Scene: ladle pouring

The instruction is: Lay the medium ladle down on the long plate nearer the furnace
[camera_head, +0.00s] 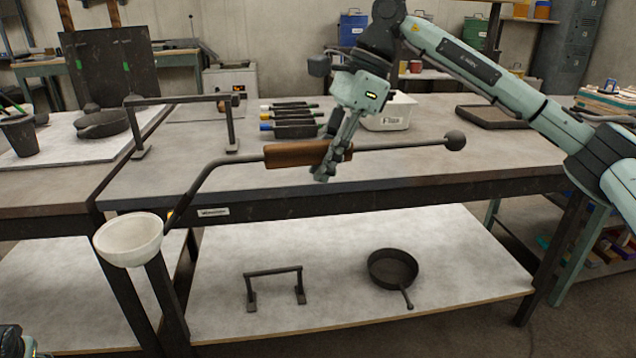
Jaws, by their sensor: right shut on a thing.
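My right gripper (325,172) is shut on the brown wooden grip (296,153) of a ladle, above the front edge of the grey workbench. The ladle's pale bowl (128,240) hangs at the left, in front of the bench, its opening facing up. Its dark rod (400,146) runs right to a ball end. A long pale plate (62,153) lies on the left bench, and another long pale surface (345,295) is on the shelf below. I cannot tell for sure which thing is the furnace.
A dark stand (232,133) rises from the bench behind the ladle. A dark pan (102,124) and a dark pot (20,133) stand on the left plate. A smaller stand (275,272) and a pan (392,268) are on the shelf. The right bench top is partly clear.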

